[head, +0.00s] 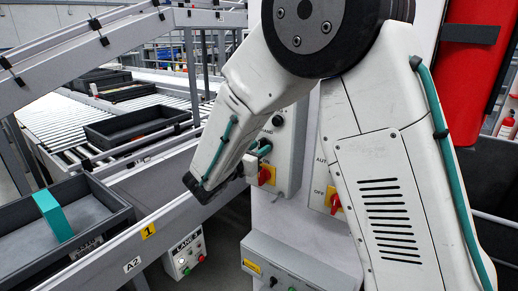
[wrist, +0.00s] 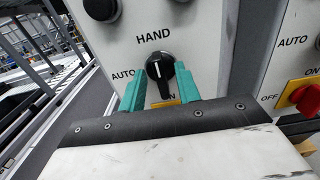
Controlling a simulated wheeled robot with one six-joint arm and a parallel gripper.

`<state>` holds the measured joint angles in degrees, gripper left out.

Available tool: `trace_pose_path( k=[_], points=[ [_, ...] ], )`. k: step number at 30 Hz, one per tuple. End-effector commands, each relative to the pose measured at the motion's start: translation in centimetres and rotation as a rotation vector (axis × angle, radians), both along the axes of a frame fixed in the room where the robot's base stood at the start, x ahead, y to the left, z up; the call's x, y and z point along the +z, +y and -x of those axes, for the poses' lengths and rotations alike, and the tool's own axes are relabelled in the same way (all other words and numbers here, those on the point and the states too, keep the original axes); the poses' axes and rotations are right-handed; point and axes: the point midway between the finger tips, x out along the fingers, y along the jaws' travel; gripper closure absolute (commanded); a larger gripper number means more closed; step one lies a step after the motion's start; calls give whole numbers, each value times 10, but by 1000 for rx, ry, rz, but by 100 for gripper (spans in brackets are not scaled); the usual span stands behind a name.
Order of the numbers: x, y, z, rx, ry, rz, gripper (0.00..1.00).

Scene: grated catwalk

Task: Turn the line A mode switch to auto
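A black rotary mode switch (wrist: 160,68) sits on a light grey panel in the wrist view. HAND is printed above it and AUTO to its left. Its white pointer line points up, toward HAND. My gripper (wrist: 160,88) is open, with one teal fingertip on each side of the knob. I cannot tell whether either finger touches it. In the head view my gripper (head: 258,151) is at the front of this panel (head: 288,160) and largely hides the knob. No line A label is readable on the panel.
A red rotary switch (head: 265,175) is just below my gripper. Another panel to the right has a red switch (head: 335,202) marked AUTO and OFF. A black round control (head: 278,120) is above HAND. A conveyor rail (head: 140,215) and grey bin (head: 85,215) are at left.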

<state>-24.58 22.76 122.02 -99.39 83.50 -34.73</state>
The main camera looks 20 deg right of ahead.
Motion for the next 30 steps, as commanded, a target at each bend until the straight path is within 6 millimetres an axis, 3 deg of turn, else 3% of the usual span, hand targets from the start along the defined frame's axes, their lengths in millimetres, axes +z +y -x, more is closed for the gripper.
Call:
trace_pose_path(
  k=[10,11,14,15,30],
  points=[
    [0,-6,-4,0,0,-1,67],
    [0,-6,-4,0,0,-1,70],
    [0,-6,-4,0,0,-1,98],
    [0,-6,-4,0,0,-1,100],
    [0,-5,-5,1,75,53,100]
  ],
)
